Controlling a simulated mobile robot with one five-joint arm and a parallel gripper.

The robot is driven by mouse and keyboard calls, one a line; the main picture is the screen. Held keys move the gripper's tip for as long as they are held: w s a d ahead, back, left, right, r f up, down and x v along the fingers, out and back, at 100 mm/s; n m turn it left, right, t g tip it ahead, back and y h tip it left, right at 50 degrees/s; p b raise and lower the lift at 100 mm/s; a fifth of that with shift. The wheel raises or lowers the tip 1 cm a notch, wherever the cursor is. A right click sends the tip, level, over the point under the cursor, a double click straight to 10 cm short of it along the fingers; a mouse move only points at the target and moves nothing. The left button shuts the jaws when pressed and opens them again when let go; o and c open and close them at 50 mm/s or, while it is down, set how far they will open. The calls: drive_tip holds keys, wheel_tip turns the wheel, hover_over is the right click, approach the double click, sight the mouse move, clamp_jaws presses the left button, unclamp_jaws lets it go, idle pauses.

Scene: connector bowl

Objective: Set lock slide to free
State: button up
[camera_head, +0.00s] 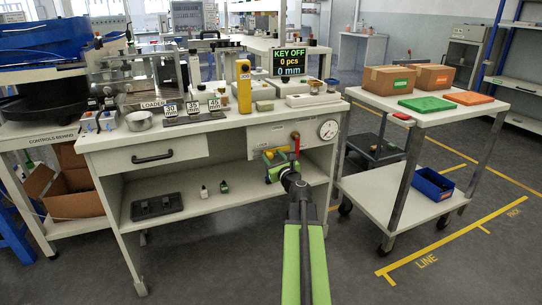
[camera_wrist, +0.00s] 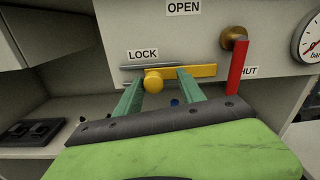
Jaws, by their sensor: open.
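The lock slide (camera_wrist: 205,71) is a yellow bar with a round yellow knob, on a grey rail under the LOCK label (camera_wrist: 143,55) on the bench's front panel. My gripper (camera_wrist: 160,78) is open, its two green fingers pointing at the panel. The fingertips lie on either side of the knob, left and right of it, with gaps visible. I cannot tell how deep they reach. In the head view my gripper (camera_head: 283,168) is in front of the panel and partly covers the slide.
A red valve handle (camera_wrist: 238,66) hangs from a brass hub right of the slide, beside a partly covered label. A pressure gauge (camera_wrist: 309,37) is farther right. The bench top (camera_head: 225,122) above holds several items. A cart (camera_head: 437,117) stands to the right.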

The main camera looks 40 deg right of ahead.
drive_tip(key=shift+w+a, duration=0.2)
drive_tip(key=c, duration=0.9)
clamp_jaws()
drive_tip(key=shift+d, duration=0.1)
